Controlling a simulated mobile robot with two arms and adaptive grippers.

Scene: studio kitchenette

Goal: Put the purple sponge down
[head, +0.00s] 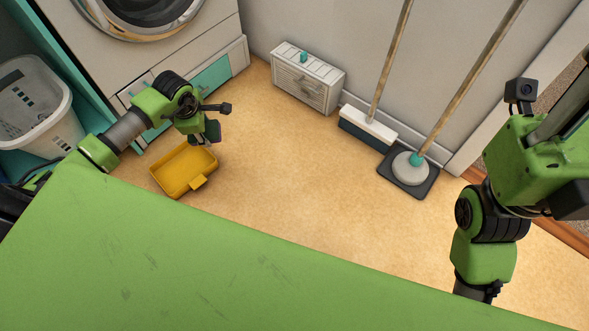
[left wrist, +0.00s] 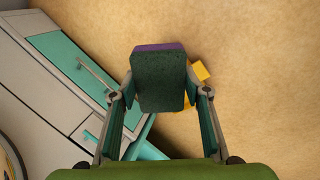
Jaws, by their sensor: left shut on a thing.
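My left gripper (head: 205,130) is shut on the purple sponge (left wrist: 160,80), which shows a dark green face and a purple edge in the left wrist view. In the head view the sponge (head: 212,134) is small and mostly dark, held just above and to the right of a yellow dustpan. How high it hangs above the floor is hard to tell.
The yellow dustpan (head: 172,184) lies on the floor (head: 290,170). A washing machine (head: 135,15) and a white basket (head: 40,110) are at left. A vent box (head: 300,90), a broom (head: 368,125) and a mop (head: 410,168) stand along the wall. The central floor is clear.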

